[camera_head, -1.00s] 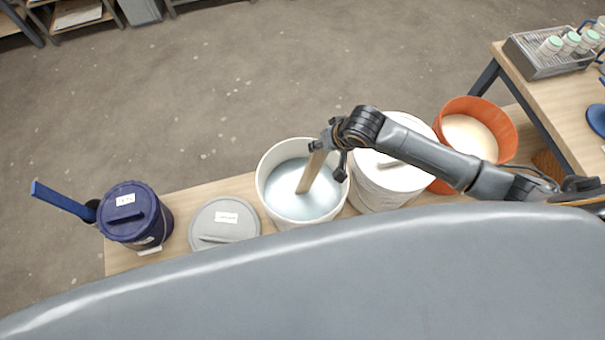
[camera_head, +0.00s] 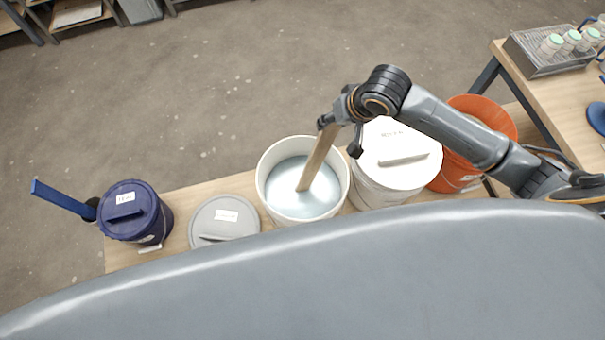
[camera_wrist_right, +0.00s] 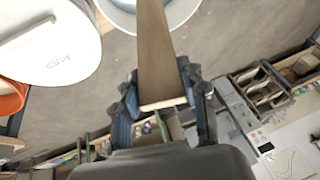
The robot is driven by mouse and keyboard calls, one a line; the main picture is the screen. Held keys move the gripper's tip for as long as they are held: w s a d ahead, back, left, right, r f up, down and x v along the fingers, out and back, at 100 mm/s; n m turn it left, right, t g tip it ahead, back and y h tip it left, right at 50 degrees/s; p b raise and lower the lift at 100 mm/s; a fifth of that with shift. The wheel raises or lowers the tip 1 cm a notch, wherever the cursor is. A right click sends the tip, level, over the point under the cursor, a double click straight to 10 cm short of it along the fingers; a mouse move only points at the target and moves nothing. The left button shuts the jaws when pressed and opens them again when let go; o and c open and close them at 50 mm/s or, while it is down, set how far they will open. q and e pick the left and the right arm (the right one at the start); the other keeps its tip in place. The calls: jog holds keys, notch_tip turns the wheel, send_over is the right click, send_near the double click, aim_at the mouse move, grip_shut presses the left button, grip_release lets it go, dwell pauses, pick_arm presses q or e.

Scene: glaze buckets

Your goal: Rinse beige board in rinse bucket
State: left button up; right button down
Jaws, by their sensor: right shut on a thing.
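The beige board (camera_head: 318,161) is a long flat wooden strip, tilted, with its lower end in the pale liquid of the white rinse bucket (camera_head: 262,190). My right gripper (camera_head: 336,119) is shut on the board's upper end, above and to the right of the bucket's rim. In the right wrist view the board (camera_wrist_right: 155,50) runs up from between the fingers of the gripper (camera_wrist_right: 160,103) toward the bucket (camera_wrist_right: 182,12) at the top edge. The submerged tip is hidden by the liquid. My left gripper is in neither view.
A lidded white bucket (camera_head: 400,160) stands right of the rinse bucket, and an orange bucket (camera_head: 500,115) beyond it, partly behind my right arm. A grey lid (camera_head: 222,215) and a dark blue lidded bucket (camera_head: 130,212) are to the left. A rack with jars (camera_head: 545,60) stands on the right table.

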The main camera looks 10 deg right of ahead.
notch_tip(320, 180, up, 14)
jog(key=d, duration=0.2)
jog(key=shift+d, duration=0.4)
dwell(0.5)
dwell(0.6)
jog(key=shift+r, duration=2.5)
jog(key=shift+f, duration=0.1)
